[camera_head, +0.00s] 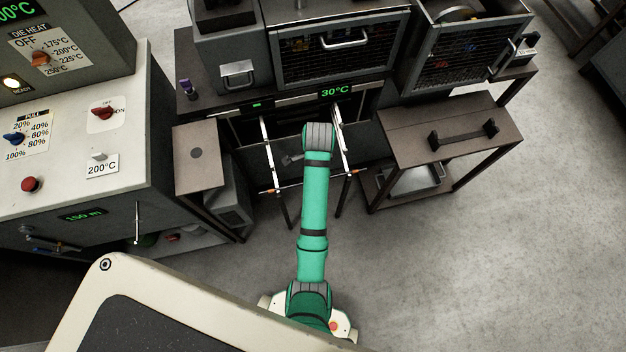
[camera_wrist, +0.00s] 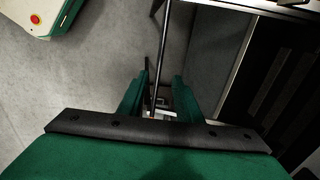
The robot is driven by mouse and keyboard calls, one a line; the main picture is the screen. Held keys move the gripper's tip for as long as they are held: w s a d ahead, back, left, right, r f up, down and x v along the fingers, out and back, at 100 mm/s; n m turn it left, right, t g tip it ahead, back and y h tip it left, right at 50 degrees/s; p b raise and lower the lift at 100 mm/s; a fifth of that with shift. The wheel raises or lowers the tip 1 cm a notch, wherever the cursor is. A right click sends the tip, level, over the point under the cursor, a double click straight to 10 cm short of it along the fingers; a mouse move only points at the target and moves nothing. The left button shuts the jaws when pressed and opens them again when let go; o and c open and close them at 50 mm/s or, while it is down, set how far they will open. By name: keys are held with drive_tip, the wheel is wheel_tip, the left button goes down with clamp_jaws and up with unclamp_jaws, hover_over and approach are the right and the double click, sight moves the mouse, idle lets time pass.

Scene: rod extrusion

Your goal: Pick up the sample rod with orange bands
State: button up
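A thin rod with orange bands (camera_head: 355,172) lies crosswise near the front ends of two pale rails below the 30°C display in the head view. An orange band shows near each end, and my green arm hides its middle. My arm reaches over the rails, and its end hides most of my gripper there. In the wrist view my gripper (camera_wrist: 160,88) has its two green fingers apart. A thin dark bar (camera_wrist: 162,45) runs up the picture beyond the gap between them; I cannot tell whether it is the rod.
A brown side table (camera_head: 440,128) with a black handle-like piece stands right of the rails. A small brown stand (camera_head: 198,158) is on the left, beside the control cabinet (camera_head: 100,150). Ovens close off the back. The floor (camera_head: 470,270) at lower right is clear.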

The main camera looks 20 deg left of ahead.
drive_tip(key=shift+w+a+f, duration=0.1)
drive_tip(key=shift+a+f, duration=0.05)
drive_tip(key=shift+f, duration=1.85)
drive_tip(key=shift+a+f, duration=0.1)
drive_tip(key=shift+f, duration=1.85)
drive_tip(key=shift+c, duration=0.4)
clamp_jaws()
